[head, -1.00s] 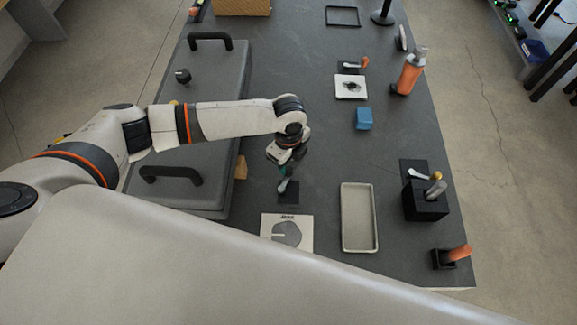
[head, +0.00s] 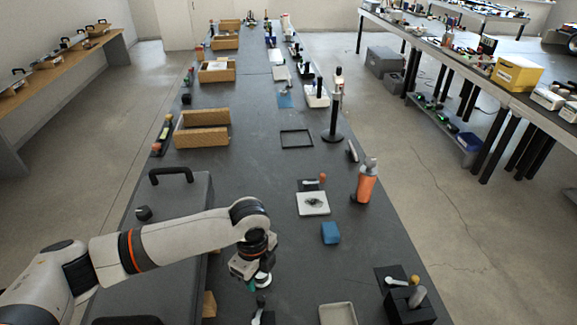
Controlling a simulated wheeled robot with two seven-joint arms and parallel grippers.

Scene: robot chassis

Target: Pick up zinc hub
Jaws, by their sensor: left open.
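I cannot tell for certain which piece is the zinc hub. A small grey-white piece with a dark top (head: 258,313) lies on a dark pad at the bottom edge of the head view, partly cut off. My left gripper (head: 257,286) points down just beyond and above it. It is open, and a pale round shape and a teal bit show at its tip, too small to make out. A white square plate with a dark grey piece (head: 314,202) lies further up the table. My right gripper is not in view.
A blue block (head: 330,233), an orange bottle (head: 367,182) and a black block with a grey peg (head: 408,305) stand to the right. A pale tray (head: 338,314) is at the bottom. A large grey case (head: 180,200) lies under my left arm.

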